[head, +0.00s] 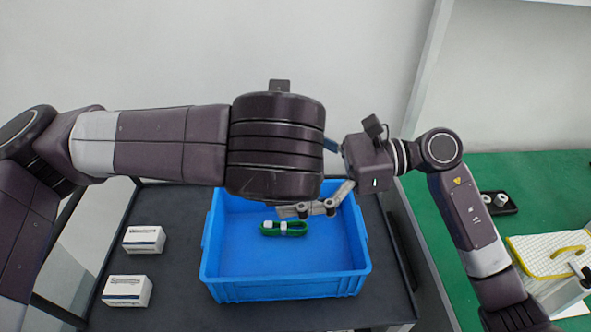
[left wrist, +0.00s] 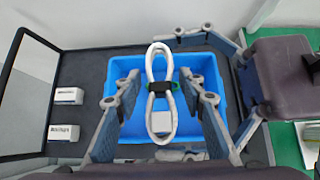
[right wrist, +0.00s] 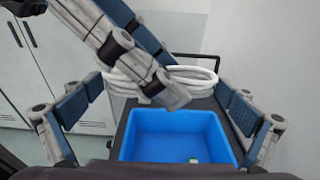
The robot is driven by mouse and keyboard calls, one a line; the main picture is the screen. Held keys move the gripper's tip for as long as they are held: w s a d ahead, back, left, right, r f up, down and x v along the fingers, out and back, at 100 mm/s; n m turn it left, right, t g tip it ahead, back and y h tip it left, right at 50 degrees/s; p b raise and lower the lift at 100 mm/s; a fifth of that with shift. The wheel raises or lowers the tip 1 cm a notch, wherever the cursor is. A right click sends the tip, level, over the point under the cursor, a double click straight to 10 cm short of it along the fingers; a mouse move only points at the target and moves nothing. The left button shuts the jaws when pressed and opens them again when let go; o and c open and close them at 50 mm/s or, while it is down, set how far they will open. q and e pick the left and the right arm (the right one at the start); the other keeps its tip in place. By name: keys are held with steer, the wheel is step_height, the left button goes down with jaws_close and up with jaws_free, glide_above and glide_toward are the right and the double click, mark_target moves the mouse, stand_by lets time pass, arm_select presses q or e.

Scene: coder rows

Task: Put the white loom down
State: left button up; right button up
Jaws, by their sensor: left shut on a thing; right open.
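The white loom (left wrist: 151,66) is a long looped bundle with a black tie at its middle. In the left wrist view it stands between the fingers of my left gripper (left wrist: 160,88), which is shut on it. The loom also shows in the right wrist view (right wrist: 199,79), partly behind a finger of my left gripper and above the far edge of the blue bin (right wrist: 178,112). My left arm hides it in the head view. My right gripper (right wrist: 160,92) is open and empty, close to the left gripper and the loom, with the bin below.
A green loom (head: 270,230) with a white band lies in the blue bin (head: 285,290) on the dark table (head: 180,300). Two white boxes (head: 144,239) (head: 127,291) stand left of the bin. A green bench (head: 540,175) is at right. My arms are close together above the bin.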

steer(key=shift+c, duration=0.3)
steer(key=c, duration=0.8)
arm_select(q)
steer(key=o, duration=1.2)
arm_select(e)
steer(key=shift+c, duration=0.3)
arm_select(q)
steer(key=shift+o, duration=0.2)
